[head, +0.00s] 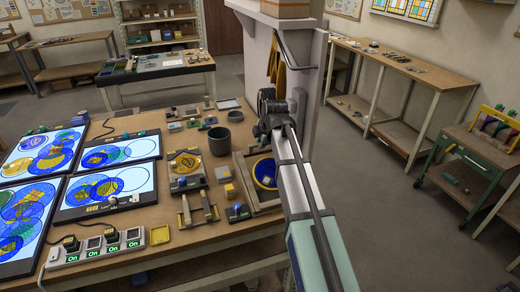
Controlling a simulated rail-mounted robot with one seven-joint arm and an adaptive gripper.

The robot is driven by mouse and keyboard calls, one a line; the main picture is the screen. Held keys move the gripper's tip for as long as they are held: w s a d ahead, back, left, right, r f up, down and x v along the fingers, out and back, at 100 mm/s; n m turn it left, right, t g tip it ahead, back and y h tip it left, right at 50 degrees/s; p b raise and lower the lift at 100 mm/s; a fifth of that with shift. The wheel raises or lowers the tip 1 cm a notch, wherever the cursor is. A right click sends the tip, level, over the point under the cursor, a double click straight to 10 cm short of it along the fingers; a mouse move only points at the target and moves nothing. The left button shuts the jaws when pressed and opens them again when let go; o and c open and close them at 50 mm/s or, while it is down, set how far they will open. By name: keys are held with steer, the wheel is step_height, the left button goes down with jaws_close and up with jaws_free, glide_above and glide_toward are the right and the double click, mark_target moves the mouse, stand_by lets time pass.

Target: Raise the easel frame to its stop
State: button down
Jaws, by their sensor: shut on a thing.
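The easel frame (240,176) is a light wooden frame at the right edge of the workbench. The fingertips and the exact spot of contact are mostly hidden.
Lit panels with blue and yellow circles (103,191) fill the bench's left. A dark grey cup (219,141) stands close left of the frame, with small blocks and tools nearer. A white post (313,90) rises behind my gripper. Open floor (385,215) lies to the right.

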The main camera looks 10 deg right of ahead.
steer(key=s+d+r+t+b, duration=0.2)
steer(key=s+r, duration=0.6)
steer(key=s, duration=0.4)
steer(key=shift+t+y, duration=0.3)
steer(key=shift+t, duration=0.6)
steer(key=shift+s+f, duration=0.15)
steer(key=c, duration=1.2)
jaws_free()
steer(key=shift+w+r, duration=0.2)
steer(key=shift+r, duration=0.1)
steer(key=v, duration=1.2)
steer(key=shift+a+f, duration=0.1)
